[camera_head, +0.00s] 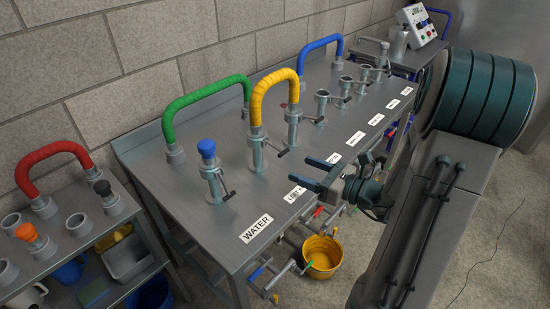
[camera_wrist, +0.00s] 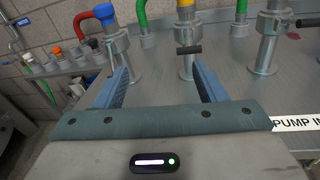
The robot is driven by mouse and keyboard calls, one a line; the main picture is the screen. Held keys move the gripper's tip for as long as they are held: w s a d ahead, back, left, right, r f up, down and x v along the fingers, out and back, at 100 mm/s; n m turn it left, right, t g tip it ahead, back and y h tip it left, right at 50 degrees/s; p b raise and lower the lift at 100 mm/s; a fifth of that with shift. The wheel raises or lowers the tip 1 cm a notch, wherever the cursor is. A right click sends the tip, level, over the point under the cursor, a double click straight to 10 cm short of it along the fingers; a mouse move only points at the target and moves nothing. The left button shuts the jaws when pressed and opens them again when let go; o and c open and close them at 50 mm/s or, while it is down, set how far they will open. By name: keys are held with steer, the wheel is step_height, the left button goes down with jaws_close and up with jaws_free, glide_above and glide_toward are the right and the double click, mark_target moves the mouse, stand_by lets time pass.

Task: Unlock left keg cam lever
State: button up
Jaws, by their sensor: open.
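My gripper (camera_head: 318,171) is open and empty over the front edge of the steel bench. In the wrist view its two fingers (camera_wrist: 163,80) point at the post under the yellow hose's left end (camera_head: 256,138). That post shows a short dark cam lever (camera_head: 276,149) sticking out towards me; in the wrist view the lever (camera_wrist: 188,50) appears beyond the gap between the fingertips, apart from them. The blue-capped post (camera_head: 208,160) to the left has its own lever (camera_head: 229,195). No readable label names a left keg, so I cannot tell which lever is its own.
The bench (camera_head: 190,215) carries a WATER label (camera_head: 256,229) and a PUMP IN label (camera_wrist: 297,124). Green (camera_head: 205,93) and blue (camera_head: 320,45) hoses arch behind. More levered posts stand right. A yellow bucket (camera_head: 322,256) and colored-handle valves (camera_head: 272,275) sit below the front edge.

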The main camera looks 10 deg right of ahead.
mark_target(282, 152)
steer(key=w+a, duration=0.1)
steer(key=w, duration=0.3)
steer(key=w+a+f+m+t, duration=0.1)
steer(key=w+a, duration=0.1)
steer(key=w, duration=0.2)
steer(key=w+a+m+h, duration=0.1)
steer(key=w+a, duration=0.1)
steer(key=w, duration=0.2)
steer(key=shift+w+a+f+t, duration=0.1)
steer(key=shift+a+f+t, duration=0.1)
steer(key=shift+f+t, duration=0.2)
